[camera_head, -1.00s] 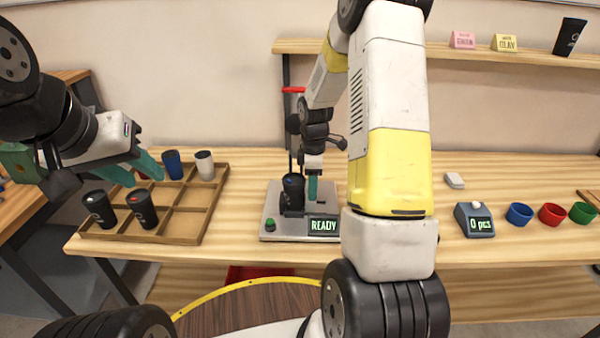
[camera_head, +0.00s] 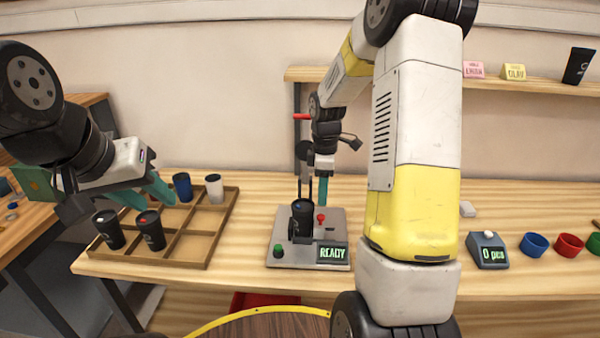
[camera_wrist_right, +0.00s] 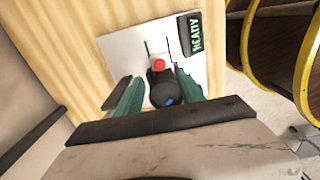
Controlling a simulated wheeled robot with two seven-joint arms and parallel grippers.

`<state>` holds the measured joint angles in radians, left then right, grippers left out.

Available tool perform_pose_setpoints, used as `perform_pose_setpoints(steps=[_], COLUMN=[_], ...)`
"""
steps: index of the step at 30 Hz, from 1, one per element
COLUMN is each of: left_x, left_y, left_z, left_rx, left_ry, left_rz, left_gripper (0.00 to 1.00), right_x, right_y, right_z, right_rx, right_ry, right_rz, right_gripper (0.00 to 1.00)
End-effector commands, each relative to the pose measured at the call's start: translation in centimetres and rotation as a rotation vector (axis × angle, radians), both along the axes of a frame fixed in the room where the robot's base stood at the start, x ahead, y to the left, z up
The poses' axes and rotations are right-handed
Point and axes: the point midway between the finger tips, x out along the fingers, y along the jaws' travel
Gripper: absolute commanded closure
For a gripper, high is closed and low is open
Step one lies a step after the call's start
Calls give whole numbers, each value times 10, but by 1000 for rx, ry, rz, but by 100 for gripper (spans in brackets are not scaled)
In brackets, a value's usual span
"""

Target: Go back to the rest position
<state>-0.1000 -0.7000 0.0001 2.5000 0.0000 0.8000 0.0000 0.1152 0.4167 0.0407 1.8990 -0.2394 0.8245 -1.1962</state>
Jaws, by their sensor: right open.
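My right gripper (camera_head: 322,188) is above the laser marker (camera_head: 290,246), beside its upright holder. In the right wrist view its two teal fingers (camera_wrist_right: 158,98) are apart, with a black cup (camera_wrist_right: 165,92) and a red knob (camera_wrist_right: 158,65) showing between and below them. The black cup (camera_head: 302,218) stands on the marker; no finger is seen touching it. The marker's display reads READY. My left gripper (camera_head: 148,195) is over the wooden tray (camera_head: 205,247), its teal fingers apart, with no object seen between them.
The tray holds two black cups (camera_head: 151,230) in front, a blue cup (camera_head: 182,187) and a white cup (camera_head: 214,188) behind. A counter box (camera_head: 487,250) reading 0 pcs and blue, red and green rings (camera_head: 568,246) are at the right. A shelf (camera_head: 520,84) runs along the wall.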

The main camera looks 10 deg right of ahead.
Motion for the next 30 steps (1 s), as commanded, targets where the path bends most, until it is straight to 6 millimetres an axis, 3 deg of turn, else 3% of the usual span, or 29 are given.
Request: perform_pose_setpoints(steps=[5,9,15,19,24,30], left_x=[0,0,0,0,0,0], left_y=[0,0,0,0,0,0], left_z=[0,0,0,0,0,0], left_rx=[0,0,0,0,0,0], left_ry=[0,0,0,0,0,0], left_rz=[0,0,0,0,0,0], left_gripper=[64,64,64,64,64,64], right_x=[-17,-51,-111,-153,-198,-224], right_y=[9,22,42,53,65,72], right_z=[44,97,153,177,191,193], right_rx=[14,59,171,271,403,494], right_ry=[-68,-156,-263,-313,-346,-349], right_rz=[-132,-339,-646,-838,-1044,-1171], right_gripper=[55,55,55,55,55,55])
